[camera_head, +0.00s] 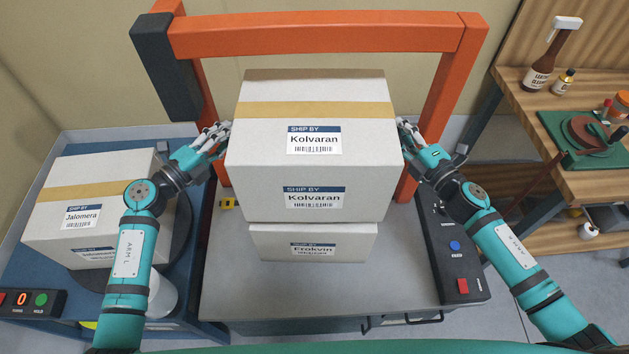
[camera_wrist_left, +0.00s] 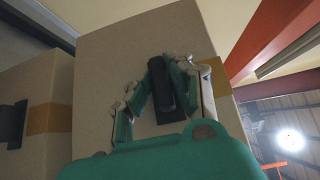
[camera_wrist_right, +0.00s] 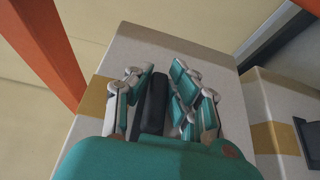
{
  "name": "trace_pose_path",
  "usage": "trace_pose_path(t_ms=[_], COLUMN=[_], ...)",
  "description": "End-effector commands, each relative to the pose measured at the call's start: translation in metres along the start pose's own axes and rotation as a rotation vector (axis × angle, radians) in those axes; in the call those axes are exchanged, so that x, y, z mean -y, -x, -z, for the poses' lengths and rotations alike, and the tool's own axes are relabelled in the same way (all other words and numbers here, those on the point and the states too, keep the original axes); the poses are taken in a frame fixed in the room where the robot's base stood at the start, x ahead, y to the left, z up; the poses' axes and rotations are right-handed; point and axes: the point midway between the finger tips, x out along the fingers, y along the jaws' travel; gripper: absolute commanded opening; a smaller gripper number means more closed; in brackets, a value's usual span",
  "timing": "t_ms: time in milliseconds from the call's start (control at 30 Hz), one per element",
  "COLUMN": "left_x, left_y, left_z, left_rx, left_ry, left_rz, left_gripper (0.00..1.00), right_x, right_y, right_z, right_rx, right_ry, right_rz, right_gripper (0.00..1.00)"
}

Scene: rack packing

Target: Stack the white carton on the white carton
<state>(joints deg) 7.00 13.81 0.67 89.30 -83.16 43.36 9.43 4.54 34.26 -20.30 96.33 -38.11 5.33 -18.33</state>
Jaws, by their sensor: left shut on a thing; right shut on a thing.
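The upper white carton (camera_head: 313,165), labelled Kolvaran with a tan tape band, is level above the lower white carton (camera_head: 313,242), labelled Erokvin. The upper carton hides the lower one's top, so I cannot tell whether they touch. The lower carton rests on the grey table. My left gripper (camera_head: 222,135) is shut on the black handle on the upper carton's left side; the handle (camera_wrist_left: 161,88) shows between its fingers in the left wrist view. My right gripper (camera_head: 407,132) is shut on the matching right handle (camera_wrist_right: 152,100).
An orange frame (camera_head: 320,35) stands behind the grey table (camera_head: 240,290). Another white carton (camera_head: 95,205), labelled Jalomera, sits on a blue bench at left. A button panel (camera_head: 455,250) lines the table's right edge. A wooden shelf (camera_head: 520,100) holds bottles at right.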

Motion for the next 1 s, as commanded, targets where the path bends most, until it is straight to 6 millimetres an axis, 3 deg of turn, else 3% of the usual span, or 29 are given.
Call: trace_pose_path(t_ms=[433, 1000], left_x=[-0.001, -0.03], left_y=[0.0, 0.0], left_z=[-0.002, -0.002], left_rx=[0.004, 0.004], left_ry=[-0.001, -0.001], left_rz=[0.007, 0.007], left_gripper=[0.0, 0.0], right_x=[0.001, 0.03], right_y=[-0.001, -0.001], right_z=[-0.001, -0.001], right_rx=[0.002, 0.002], right_ry=[-0.001, 0.0], right_rz=[-0.007, -0.007], right_gripper=[0.0, 0.0])
